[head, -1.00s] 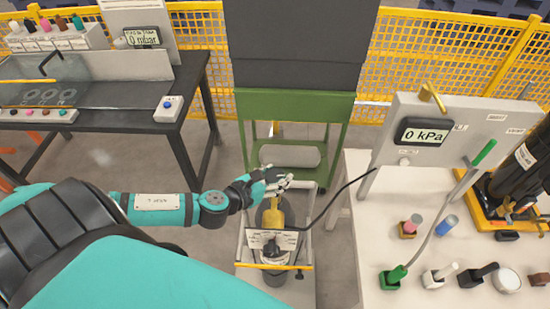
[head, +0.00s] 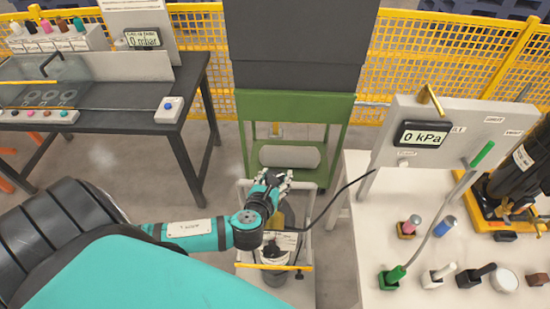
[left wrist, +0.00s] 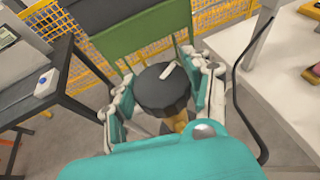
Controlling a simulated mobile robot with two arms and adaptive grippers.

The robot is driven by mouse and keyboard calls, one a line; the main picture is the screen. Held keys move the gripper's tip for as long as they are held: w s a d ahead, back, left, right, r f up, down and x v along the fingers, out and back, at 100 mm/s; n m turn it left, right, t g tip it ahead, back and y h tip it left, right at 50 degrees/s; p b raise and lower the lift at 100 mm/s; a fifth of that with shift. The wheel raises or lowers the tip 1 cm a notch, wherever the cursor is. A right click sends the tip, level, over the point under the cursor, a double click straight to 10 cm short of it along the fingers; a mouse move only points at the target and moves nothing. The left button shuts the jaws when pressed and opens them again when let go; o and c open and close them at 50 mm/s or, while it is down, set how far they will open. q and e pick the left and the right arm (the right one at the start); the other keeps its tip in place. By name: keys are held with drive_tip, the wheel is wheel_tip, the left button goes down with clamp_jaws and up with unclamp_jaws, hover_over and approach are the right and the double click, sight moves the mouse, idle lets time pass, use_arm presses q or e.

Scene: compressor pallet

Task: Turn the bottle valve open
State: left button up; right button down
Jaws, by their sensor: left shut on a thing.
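The gas bottle (head: 273,255) stands in a trolley frame, with a brass-yellow neck and a white label plate near its top. In the left wrist view the bottle's valve, a dark round knob (left wrist: 163,90) with a white pointer mark, sits between the fingers of my left gripper (left wrist: 160,92). The fingers are closed around the knob's sides. In the head view my left gripper (head: 276,180) is over the top of the bottle and hides the knob. My right gripper is not in view.
A black hose runs from the bottle to the panel (head: 440,135), whose display reads 0 kPa. The white table (head: 360,250) at right holds several coloured fittings. A green stand (head: 290,105) is behind the trolley. A dark workbench (head: 185,120) stands at left.

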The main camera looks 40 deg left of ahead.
use_arm(q)
drive_tip(key=o, duration=1.2)
drive_tip(key=shift+s+d+r, duration=0.1)
drive_tip(key=shift+s+r, duration=0.05)
drive_tip(key=shift+s, duration=0.3)
drive_tip(key=v, duration=1.1)
drive_tip(key=shift+r, duration=0.1)
